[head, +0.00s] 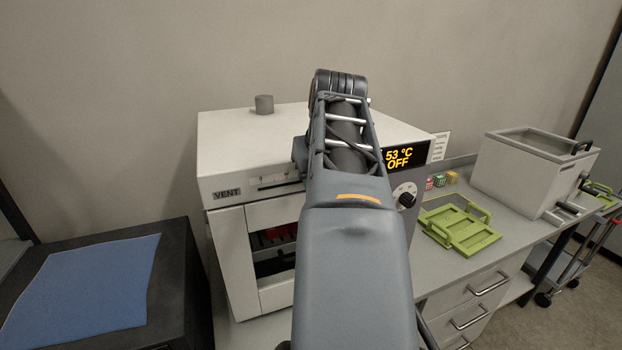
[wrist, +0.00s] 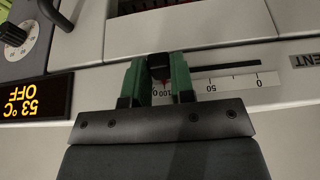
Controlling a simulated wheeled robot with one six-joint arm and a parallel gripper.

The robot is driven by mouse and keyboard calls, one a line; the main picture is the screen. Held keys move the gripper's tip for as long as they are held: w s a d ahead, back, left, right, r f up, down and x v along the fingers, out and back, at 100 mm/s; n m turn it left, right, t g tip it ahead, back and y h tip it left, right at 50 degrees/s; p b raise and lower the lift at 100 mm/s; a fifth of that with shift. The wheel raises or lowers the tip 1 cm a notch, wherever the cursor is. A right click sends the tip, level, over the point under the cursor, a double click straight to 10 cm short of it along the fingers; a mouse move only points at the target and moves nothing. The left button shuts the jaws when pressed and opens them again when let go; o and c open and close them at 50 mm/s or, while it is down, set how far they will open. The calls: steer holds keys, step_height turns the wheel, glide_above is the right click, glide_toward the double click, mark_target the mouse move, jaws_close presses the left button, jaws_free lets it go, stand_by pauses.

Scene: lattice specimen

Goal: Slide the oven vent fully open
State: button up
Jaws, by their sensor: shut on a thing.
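The oven (head: 255,135) stands on the bench, with a VENT label (head: 228,193) and a scale strip (head: 272,182) on its upper front. In the wrist view, which is upside down, the scale (wrist: 225,84) reads 0, 50 and 100, with a dark slot (wrist: 235,67) beside it. The black vent knob (wrist: 158,66) sits at about the 100 mark. My gripper (wrist: 159,77) has its green fingers closed on the knob from both sides. In the head view my arm hides the knob and fingertips.
The oven display (head: 400,156) reads 53 °C OFF, with a dial (head: 407,199) below it. A green rack (head: 460,228), small coloured blocks (head: 440,180) and a water bath (head: 530,175) are to the right. A blue cloth (head: 85,290) lies at left.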

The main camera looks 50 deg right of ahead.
steer(key=o, duration=1)
steer(key=shift+r, duration=0.15)
steer(key=p+v, duration=0.4)
steer(key=v, duration=0.1)
steer(key=shift+s+r, duration=0.2)
steer(key=shift+r, duration=0.15)
steer(key=p+v, duration=0.1)
steer(key=v, duration=1.2)
steer(key=shift+s+a+r, duration=0.1)
steer(key=shift+s+r, duration=0.1)
steer(key=shift+r, duration=0.15)
